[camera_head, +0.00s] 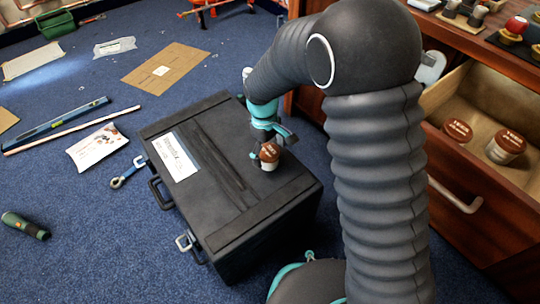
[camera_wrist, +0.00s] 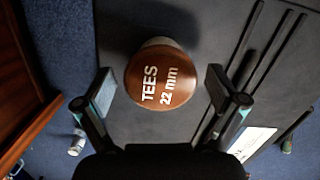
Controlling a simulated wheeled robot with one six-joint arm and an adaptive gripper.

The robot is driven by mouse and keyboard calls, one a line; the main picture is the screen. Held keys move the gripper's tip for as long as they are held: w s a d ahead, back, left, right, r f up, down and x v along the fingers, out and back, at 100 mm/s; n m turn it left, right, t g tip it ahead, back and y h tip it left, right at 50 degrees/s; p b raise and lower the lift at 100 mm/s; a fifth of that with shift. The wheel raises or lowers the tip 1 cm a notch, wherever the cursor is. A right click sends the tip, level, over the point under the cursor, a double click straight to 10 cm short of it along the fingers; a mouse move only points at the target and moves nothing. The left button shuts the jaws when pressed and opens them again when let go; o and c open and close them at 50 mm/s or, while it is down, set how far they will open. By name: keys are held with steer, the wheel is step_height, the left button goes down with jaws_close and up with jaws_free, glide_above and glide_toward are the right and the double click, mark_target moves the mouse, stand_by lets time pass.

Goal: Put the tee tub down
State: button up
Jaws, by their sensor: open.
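The tee tub (camera_head: 269,162) is a small white tub with a brown lid. It stands upright on top of the black case (camera_head: 232,215), near its right side. In the wrist view the lid of the tub (camera_wrist: 162,80) reads "TEES 22 mm". My gripper (camera_head: 268,143) is open at the tub. In the wrist view its two fingers (camera_wrist: 160,92) stand apart on either side of the lid, with a visible gap on each side. The lower part of the tub is mostly hidden under the lid in that view.
An open wooden drawer (camera_head: 478,95) at the right holds two brown-lidded tubs (camera_head: 505,147). The case top has a white label (camera_head: 174,157) and free room around the tub.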

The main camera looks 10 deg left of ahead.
mark_target(266, 149)
steer(key=r, duration=0.3)
steer(key=r+p, duration=0.1)
steer(key=r, duration=0.2)
steer(key=a+r, duration=0.1)
steer(key=r, duration=0.2)
steer(key=shift+w+r, duration=0.3)
steer(key=shift+r, duration=0.1)
stand_by(0.8)
